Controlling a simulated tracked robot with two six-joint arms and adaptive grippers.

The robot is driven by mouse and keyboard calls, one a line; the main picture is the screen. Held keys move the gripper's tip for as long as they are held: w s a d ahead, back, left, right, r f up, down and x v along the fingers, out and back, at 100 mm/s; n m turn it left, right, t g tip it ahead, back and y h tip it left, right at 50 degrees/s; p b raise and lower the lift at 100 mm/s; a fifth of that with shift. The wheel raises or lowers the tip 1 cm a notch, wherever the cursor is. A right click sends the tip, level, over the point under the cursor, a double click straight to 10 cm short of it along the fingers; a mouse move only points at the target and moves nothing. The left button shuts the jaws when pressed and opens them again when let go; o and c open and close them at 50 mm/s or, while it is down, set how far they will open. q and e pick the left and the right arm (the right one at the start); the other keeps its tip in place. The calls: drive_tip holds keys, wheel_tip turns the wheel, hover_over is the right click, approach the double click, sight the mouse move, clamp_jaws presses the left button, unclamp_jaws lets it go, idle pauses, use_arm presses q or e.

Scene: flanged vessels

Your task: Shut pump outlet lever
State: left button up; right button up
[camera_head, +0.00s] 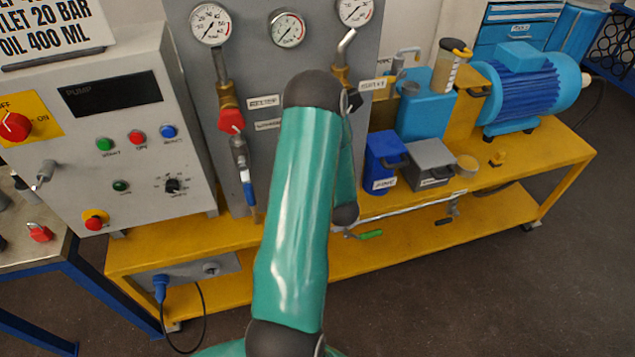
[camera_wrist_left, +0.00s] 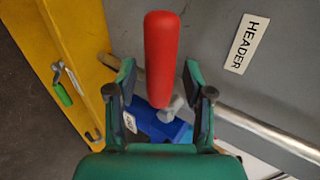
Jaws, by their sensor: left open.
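A red lever handle (camera_wrist_left: 162,58) shows in the left wrist view, pointing up in the picture, with a grey metal stem (camera_wrist_left: 172,108) at its lower end. My left gripper (camera_wrist_left: 158,82) is open, its two teal fingers on either side of the handle with gaps showing. How deep the handle lies between the fingers is hard to tell. In the head view my teal arm hides this gripper and the handle. I cannot read a pump outlet label on this lever. My right gripper is not in view.
A metal pipe (camera_wrist_left: 265,135) and a HEADER label (camera_wrist_left: 241,43) are close by on the grey panel. Head view: a red valve handle (camera_head: 231,121), a blue lever (camera_head: 248,192), a green lever (camera_head: 369,234), a blue box (camera_head: 383,160) and a blue motor (camera_head: 528,85).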

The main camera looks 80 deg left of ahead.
use_arm(q)
drive_tip(key=v, duration=0.7)
drive_tip(key=shift+d, duration=0.2)
drive_tip(key=shift+r, duration=0.1)
